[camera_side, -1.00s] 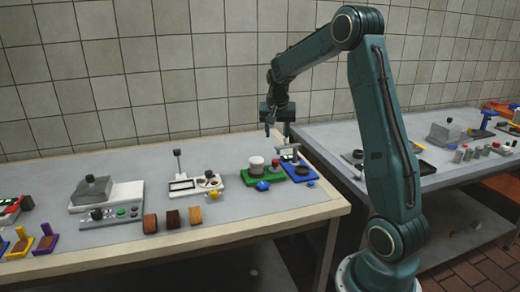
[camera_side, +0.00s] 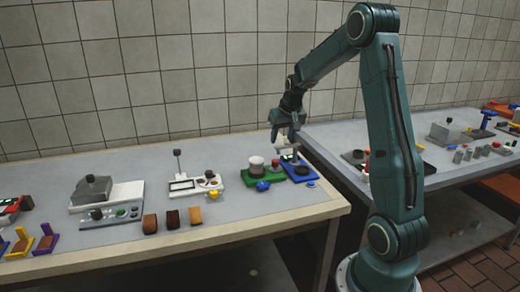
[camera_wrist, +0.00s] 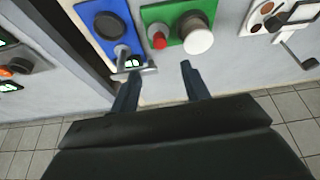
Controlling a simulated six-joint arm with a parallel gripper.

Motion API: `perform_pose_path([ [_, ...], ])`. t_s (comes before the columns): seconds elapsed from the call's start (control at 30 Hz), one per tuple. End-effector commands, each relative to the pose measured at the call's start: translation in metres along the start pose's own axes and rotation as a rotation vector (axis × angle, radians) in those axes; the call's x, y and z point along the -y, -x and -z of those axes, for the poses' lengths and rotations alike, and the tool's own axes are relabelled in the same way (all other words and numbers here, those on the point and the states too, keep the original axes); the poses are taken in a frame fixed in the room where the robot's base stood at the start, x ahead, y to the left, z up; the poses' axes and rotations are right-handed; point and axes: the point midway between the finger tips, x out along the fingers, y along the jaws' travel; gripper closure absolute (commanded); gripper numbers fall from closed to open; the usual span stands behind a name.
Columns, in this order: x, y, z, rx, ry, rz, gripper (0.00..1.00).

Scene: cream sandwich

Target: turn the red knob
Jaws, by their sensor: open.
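The red knob (camera_wrist: 159,41) sits on the green base (camera_wrist: 151,17), beside a white round-topped cylinder (camera_wrist: 198,40). In the wrist view the knob lies beyond the gap between the fingertips. In the side view my gripper (camera_side: 286,136) points down, above and apart from the green and blue devices.
A blue device (camera_wrist: 87,13) with a dark disc and grey T-shaped handle (camera_wrist: 135,71) stands close by the left finger. A white device with a lever (camera_side: 182,187) is left of the green base. The table's front strip (camera_side: 230,230) is clear.

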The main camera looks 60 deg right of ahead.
Motion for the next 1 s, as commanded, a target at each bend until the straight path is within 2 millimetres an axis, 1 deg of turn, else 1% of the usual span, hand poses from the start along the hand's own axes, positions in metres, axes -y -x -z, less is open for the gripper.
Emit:
perform_pose_path([
  [0.03, 0.0, -0.007, -0.001, 0.003, 0.0, 0.0, 0.54],
  [0.4, 0.0, -0.056, -0.001, 0.003, 0.0, 0.0, 0.54],
  [0.7, 0.0, -0.095, -0.001, 0.002, 0.0, -0.001, 0.54],
  [0.83, 0.0, -0.107, -0.001, 0.002, 0.0, -0.001, 0.54],
  [1.0, 0.0, -0.116, 0.0, 0.0, 0.0, -0.001, 0.54],
])
